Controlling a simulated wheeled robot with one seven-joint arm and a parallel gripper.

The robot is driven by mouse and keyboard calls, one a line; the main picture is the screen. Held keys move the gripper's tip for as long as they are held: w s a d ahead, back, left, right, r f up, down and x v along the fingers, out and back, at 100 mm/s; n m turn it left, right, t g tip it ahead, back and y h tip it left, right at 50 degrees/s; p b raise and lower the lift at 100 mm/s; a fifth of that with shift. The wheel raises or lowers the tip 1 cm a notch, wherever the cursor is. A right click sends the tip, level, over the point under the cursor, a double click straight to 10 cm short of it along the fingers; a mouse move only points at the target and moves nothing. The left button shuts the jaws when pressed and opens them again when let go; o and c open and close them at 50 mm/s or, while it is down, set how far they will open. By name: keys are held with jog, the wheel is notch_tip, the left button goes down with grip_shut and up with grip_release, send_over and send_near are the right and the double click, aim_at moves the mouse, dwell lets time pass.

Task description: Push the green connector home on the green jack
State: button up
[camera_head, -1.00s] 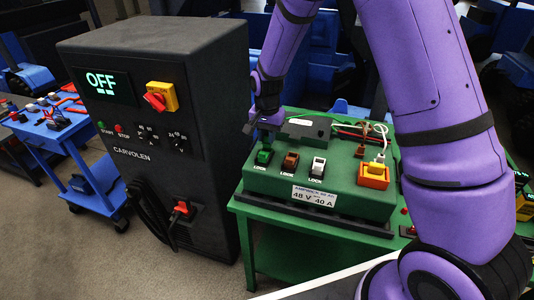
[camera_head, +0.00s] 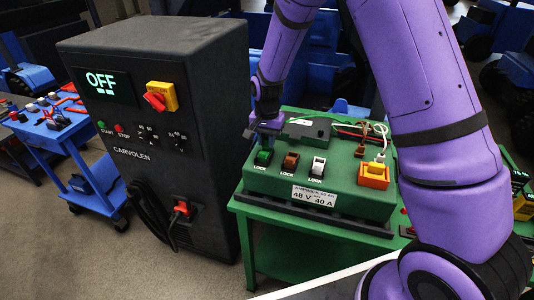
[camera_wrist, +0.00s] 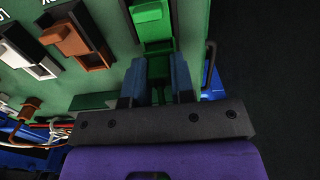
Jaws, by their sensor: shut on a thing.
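The green jack (camera_head: 263,158) is at the left end of a row on the green battery box, marked LOCK. My gripper (camera_head: 267,137) is just behind it, pointing down, and partly hides that end of the box. In the wrist view my gripper (camera_wrist: 158,82) has its two blue-grey fingers shut on the green connector (camera_wrist: 158,66). The connector is in line with the green jack's bright green latch (camera_wrist: 151,13) and close against that end. Whether the connector is fully seated cannot be told; the mating face is hidden.
A brown latch (camera_head: 290,161), a white latch (camera_head: 318,167) and an orange connector (camera_head: 374,174) are along the same box (camera_head: 345,195). The dark charger cabinet (camera_head: 165,140), reading OFF, stands close at left. Loose wires (camera_head: 362,131) lie on the box top.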

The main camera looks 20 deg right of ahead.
jog(key=shift+f, duration=0.6)
jog(key=o, duration=0.7)
jog(key=shift+o, duration=0.2)
notch_tip(320, 180, up, 10)
jog(key=shift+r, duration=0.25)
jog(key=s+d+r+n+t, duration=0.15)
jog(key=s+d+r, duration=0.25)
jog(key=s+r, duration=0.4)
jog(key=s+d+r+n+t, duration=0.1)
jog(key=s+d+r+n, duration=0.15)
jog(key=s+r, duration=0.55)
jog(key=s+d+r+n+t, duration=0.1)
jog(key=s+d+r, duration=0.1)
jog(key=s, duration=0.6)
jog(key=s+d+r+n+t, duration=0.1)
jog(key=s+r, duration=0.3)
jog(key=s, duration=0.5)
jog(key=shift+s+d+r+n+t, duration=0.15)
jog(key=shift+d+r+n+t, duration=0.25)
jog(key=shift+d, duration=0.5)
